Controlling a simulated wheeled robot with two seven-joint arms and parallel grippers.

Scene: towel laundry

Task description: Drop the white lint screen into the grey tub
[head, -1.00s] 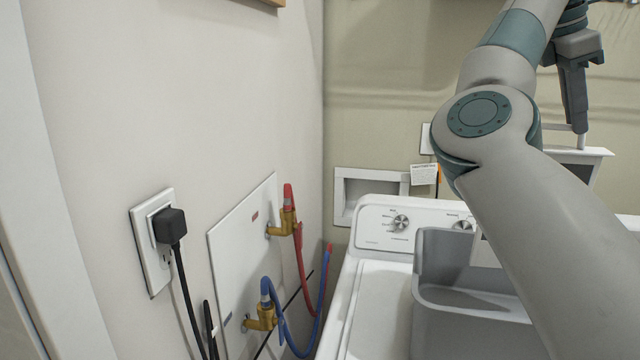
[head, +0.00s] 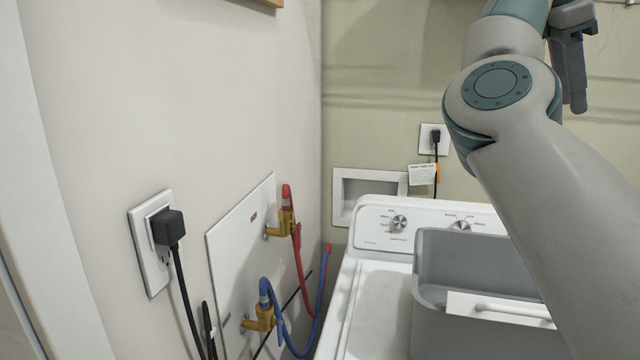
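The white lint screen (head: 505,309), a flat plate with a bar handle, shows at the grey tub (head: 462,258). Its plate overlaps the tub's inside and front rim; I cannot tell whether it rests there or is still falling. The tub stands on the washer, its right part hidden behind my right arm. My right gripper (head: 575,100) is at the upper right, high above and behind the tub. It is empty and apart from the screen; its fingers overlap in this view. My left gripper is out of view.
The white washer (head: 375,310) has a control panel with knobs at its back. On the left wall are an outlet with a black plug (head: 168,228) and red and blue hoses (head: 300,262). A second outlet (head: 434,138) is on the back wall.

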